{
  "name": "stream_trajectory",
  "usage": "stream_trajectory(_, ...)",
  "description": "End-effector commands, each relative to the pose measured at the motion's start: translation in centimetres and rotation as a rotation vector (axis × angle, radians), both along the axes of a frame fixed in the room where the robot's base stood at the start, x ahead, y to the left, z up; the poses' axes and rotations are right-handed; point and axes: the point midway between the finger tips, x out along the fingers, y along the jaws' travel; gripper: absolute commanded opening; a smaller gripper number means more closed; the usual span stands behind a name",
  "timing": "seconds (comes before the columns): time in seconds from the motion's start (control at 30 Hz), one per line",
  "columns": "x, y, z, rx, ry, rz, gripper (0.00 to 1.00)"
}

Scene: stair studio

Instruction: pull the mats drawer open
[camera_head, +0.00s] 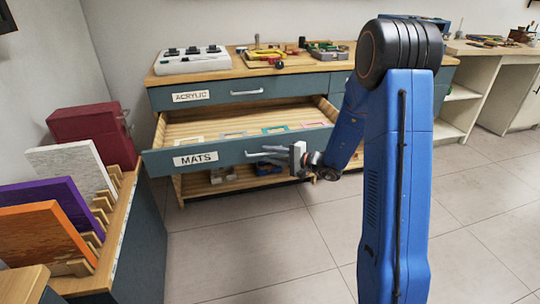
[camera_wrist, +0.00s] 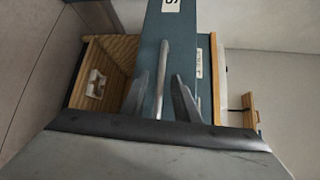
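The mats drawer (camera_head: 225,150) has a blue-grey front with a white MATS label (camera_head: 195,159). It stands well out from the cabinet, its wooden inside showing. Several thin mat frames (camera_head: 275,129) in pale, teal and pink colours lie in it. My gripper (camera_head: 272,153) is at the drawer's bar handle, in front of the drawer face. In the wrist view the metal handle (camera_wrist: 163,60) runs between the two fingers of my gripper (camera_wrist: 160,80). The fingers are apart, one on each side, with gaps to the bar visible. Contact is not clear.
Above is the shut ACRYLIC drawer (camera_head: 235,92), under a wooden top with tools and a white block (camera_head: 191,59). An open shelf lies below. A rack (camera_head: 125,215) with coloured panels stands at the left. The tiled floor (camera_head: 250,245) in front is clear.

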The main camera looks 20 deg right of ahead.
Motion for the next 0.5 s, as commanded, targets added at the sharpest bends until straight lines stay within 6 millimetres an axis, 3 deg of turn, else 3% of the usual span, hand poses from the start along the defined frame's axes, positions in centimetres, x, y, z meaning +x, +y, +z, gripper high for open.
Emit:
stream_trajectory(0.27, -0.2, -0.1, 0.1, 0.0, -0.001, 0.001, 0.28)
stream_trajectory(0.5, -2.2, -2.3, 0.5, 0.0, -0.001, -0.002, 0.28)
